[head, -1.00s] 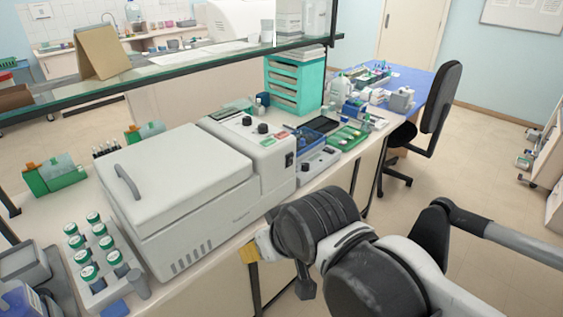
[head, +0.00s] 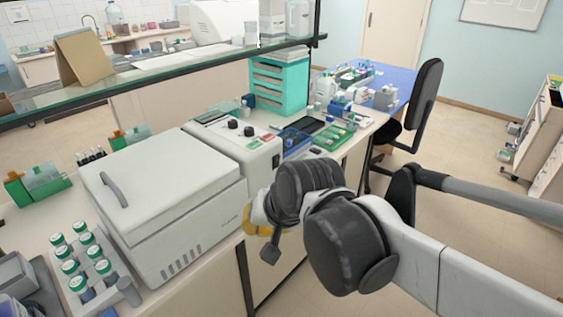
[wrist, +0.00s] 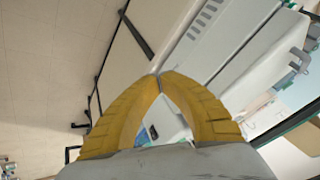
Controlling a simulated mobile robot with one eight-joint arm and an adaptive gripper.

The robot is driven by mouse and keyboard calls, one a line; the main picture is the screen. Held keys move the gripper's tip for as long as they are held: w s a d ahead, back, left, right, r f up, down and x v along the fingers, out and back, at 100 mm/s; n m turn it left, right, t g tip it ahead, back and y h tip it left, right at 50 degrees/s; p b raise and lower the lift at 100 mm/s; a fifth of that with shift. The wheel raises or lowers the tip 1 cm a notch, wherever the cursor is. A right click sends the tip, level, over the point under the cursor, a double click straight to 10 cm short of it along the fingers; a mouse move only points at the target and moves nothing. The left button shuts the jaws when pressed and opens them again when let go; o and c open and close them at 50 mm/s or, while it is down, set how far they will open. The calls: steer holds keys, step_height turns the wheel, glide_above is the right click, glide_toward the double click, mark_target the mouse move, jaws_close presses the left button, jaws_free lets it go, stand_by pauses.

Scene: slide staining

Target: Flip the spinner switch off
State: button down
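The spinner appears to be the large white bench machine (head: 165,195) with a grey lid handle and a raised control panel on its right. The panel has two black knobs and red and green labels. A small dark switch (head: 276,160) shows on the panel's front face. My gripper (wrist: 160,76) has yellow fingers whose tips meet, with nothing seen between them. In the head view my gripper (head: 248,220) is in front of the machine's right front corner, below the panel and apart from the switch. In the wrist view a small dark piece (wrist: 153,132), perhaps the switch, shows between the fingers.
A rack of green-capped bottles (head: 85,265) stands at the bench's front left. A blue tray (head: 298,142) and green tray (head: 333,138) lie right of the machine. A glass shelf (head: 160,68) runs above the bench.

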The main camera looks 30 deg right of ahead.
steer(key=w+d+m+t+y+p, duration=0.1)
steer(key=w+d+m, duration=0.4)
steer(key=d+m, duration=0.7)
steer(key=w+d+r+m+t+y+p, duration=0.1)
steer(key=w+d+m+t+p, duration=0.1)
steer(key=d+m, duration=0.9)
steer(key=w+m+p, duration=0.1)
steer(key=w+m, duration=0.1)
steer(key=m, duration=0.1)
steer(key=shift+w+d+r, duration=0.25)
steer(key=shift+w+d, duration=0.1)
steer(key=shift+w, duration=0.05)
steer(key=shift+w+f, duration=0.1)
steer(key=b, duration=0.4)
glide_toward(276, 166)
steer(key=x, duration=0.5)
steer(key=shift+a+f, duration=0.1)
steer(key=shift+f, duration=0.5)
steer(key=shift+w+a+r, duration=0.1)
steer(key=shift+w+r, duration=0.05)
steer(key=shift+w, duration=0.3)
